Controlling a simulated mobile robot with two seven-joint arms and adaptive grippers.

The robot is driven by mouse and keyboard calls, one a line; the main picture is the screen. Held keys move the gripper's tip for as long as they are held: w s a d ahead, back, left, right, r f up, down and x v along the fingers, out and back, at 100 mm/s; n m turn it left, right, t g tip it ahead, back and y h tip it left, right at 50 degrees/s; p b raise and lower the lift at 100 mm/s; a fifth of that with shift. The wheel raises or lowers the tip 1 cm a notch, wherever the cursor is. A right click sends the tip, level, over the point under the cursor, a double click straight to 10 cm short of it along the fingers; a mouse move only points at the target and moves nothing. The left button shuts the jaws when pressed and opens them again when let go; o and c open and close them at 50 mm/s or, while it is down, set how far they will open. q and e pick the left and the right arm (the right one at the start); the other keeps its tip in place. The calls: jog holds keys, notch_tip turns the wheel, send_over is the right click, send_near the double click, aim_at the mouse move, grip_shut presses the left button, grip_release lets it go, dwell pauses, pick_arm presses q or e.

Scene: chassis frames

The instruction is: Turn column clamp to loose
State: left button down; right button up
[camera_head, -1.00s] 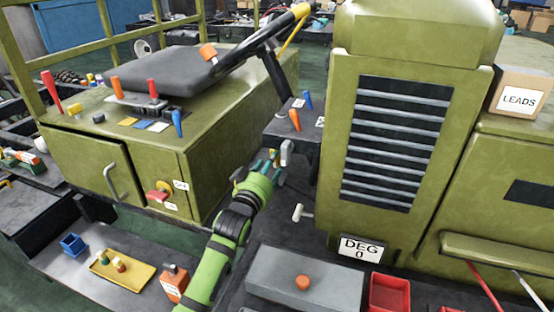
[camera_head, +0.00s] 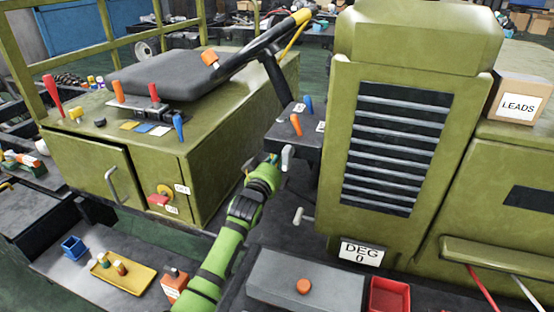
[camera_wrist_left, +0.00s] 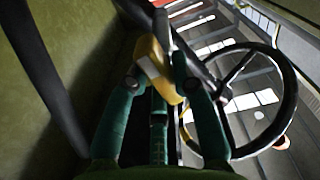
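A pale grey lever (camera_head: 287,157), which looks like the column clamp, stands at the front edge of the dark box below the steering wheel (camera_head: 262,42) in the head view. My left gripper (camera_head: 273,161) is right beside it, on its left; its fingertips are small and partly hidden there. In the left wrist view my two green fingers (camera_wrist_left: 160,80) are spread apart. A yellow piece with a pale band (camera_wrist_left: 155,68) shows between their tips; I cannot tell whether they touch it. The steering wheel is beyond, at right (camera_wrist_left: 285,105). My right gripper is out of view.
Orange (camera_head: 296,124) and blue (camera_head: 308,104) levers stand on the dark box above the clamp. A pale T-shaped handle (camera_head: 302,216) sticks out lower right. The green grille housing (camera_head: 340,200) is close on the right, the green cabinet (camera_head: 190,175) on the left.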

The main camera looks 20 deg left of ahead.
pick_arm(q)
jog(key=n+p, duration=0.1)
jog(key=n, duration=0.3)
jog(key=shift+a+r+n, duration=0.1)
jog(key=shift+n, duration=0.3)
jog(key=n, duration=0.2)
jog(key=shift+a+n+p, duration=0.1)
jog(key=shift+n+p, duration=0.2)
jog(key=shift+p, duration=0.1)
jog(key=n, duration=0.2)
jog(key=shift+a+n, duration=0.1)
jog(key=shift+n, duration=0.3)
jog(key=n, duration=0.5)
jog(key=shift+a+f+p, duration=0.15)
jog(key=shift+f+p, duration=0.1)
jog(key=shift+p, duration=0.1)
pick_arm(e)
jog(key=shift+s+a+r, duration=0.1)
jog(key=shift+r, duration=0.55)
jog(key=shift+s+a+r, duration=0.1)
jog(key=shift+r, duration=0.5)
pick_arm(q)
jog(key=shift+n, duration=0.4)
jog(key=c, duration=1)
grip_release()
jog(key=shift+c, duration=0.2)
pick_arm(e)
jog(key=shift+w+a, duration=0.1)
